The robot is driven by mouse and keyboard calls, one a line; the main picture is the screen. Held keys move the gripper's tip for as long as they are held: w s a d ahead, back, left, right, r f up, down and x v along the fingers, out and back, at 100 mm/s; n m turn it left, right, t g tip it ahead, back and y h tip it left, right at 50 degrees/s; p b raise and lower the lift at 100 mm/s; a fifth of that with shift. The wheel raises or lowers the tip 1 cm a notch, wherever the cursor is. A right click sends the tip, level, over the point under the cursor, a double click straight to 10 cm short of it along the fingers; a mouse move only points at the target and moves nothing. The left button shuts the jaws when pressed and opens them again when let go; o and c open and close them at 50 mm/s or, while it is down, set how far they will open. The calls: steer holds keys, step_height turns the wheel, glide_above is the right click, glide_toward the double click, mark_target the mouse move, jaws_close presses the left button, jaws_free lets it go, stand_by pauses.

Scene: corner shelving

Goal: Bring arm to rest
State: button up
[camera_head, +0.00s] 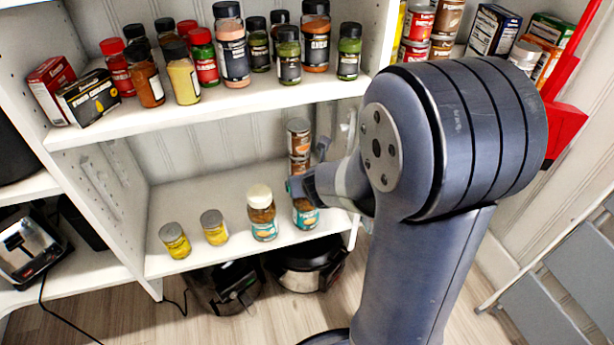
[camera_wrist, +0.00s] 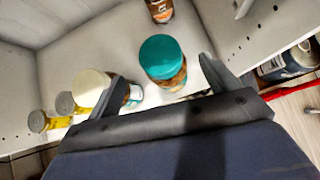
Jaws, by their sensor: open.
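My gripper (camera_head: 305,184) is open and reaches over the lower shelf, at a jar with a teal label (camera_head: 306,215). In the wrist view my gripper (camera_wrist: 160,68) has its fingers spread, with the jar's teal lid (camera_wrist: 160,55) between and beyond them. The fingers appear apart from the jar; contact is not clear. My forearm and wrist hide part of the shelf's right side in the head view.
A white-lidded jar (camera_head: 261,212) stands close on the left, near the left finger. Stacked cans (camera_head: 299,138) stand behind. The upper shelf (camera_head: 210,108) holds spice jars overhead.

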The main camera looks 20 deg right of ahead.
steer(key=shift+s+r, duration=0.45)
steer(key=shift+s, duration=0.05)
steer(key=shift+w+f, duration=0.1)
steer(key=b+x, duration=0.4)
steer(key=x, duration=0.5)
steer(key=shift+w+f+b, duration=0.2)
steer(key=shift+f+b, duration=0.15)
steer(key=shift+w+f, duration=0.25)
steer(key=shift+w, duration=0.05)
steer(key=shift+r, duration=0.1)
